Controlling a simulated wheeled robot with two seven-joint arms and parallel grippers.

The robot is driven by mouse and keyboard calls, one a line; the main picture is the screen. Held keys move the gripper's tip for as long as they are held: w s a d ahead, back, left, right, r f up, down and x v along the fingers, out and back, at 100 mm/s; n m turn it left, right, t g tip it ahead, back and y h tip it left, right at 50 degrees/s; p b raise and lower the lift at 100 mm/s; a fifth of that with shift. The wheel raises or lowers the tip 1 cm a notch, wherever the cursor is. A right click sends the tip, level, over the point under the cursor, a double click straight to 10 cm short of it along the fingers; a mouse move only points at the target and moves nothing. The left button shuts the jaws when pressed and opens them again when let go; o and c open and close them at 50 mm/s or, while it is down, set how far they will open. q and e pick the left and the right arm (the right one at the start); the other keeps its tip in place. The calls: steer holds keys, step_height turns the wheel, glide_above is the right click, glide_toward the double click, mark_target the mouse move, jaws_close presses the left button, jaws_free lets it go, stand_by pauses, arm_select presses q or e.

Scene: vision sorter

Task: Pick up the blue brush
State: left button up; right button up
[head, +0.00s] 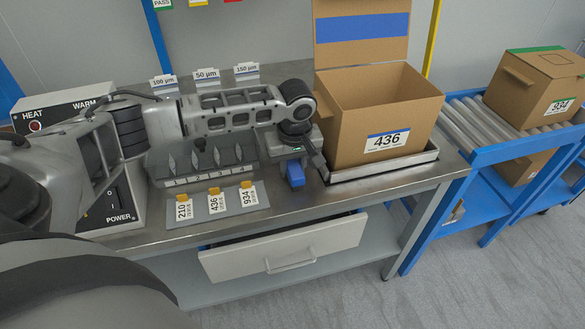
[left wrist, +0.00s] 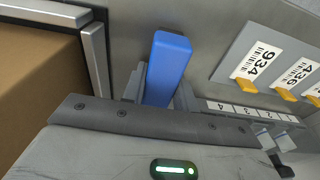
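The blue brush (head: 295,174) is near the front edge of the metal bench, left of the scale under the open box. My left gripper (head: 303,152) is over it, pointing down. In the left wrist view the blue brush (left wrist: 168,66) stands out beyond the gripper body, with grey finger parts (left wrist: 158,92) close on both sides of its near end. Whether the fingers touch it cannot be told. The brush's near end is hidden by the gripper. My right gripper is not in view.
An open carton marked 436 (head: 385,112) stands on a scale tray (head: 385,172) just right of the gripper. A numbered rack (head: 205,165) and a tag plate (head: 216,203) lie to the left. A drawer (head: 283,250) stands slightly open below.

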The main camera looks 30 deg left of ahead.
mark_target(292, 162)
arm_select(q)
steer(key=shift+c, duration=0.8)
steer(key=shift+r, duration=0.5)
step_height(292, 162, up, 2)
steer(key=shift+r, duration=0.15)
steer(key=s+a+r+p, duration=0.1)
steer(key=s+a+r, duration=0.3)
steer(key=s+r, duration=0.5)
steer(key=s, duration=0.4)
steer(key=shift+s+a+r+p, duration=0.15)
steer(key=shift+r+p, duration=0.15)
steer(key=shift+r, duration=0.1)
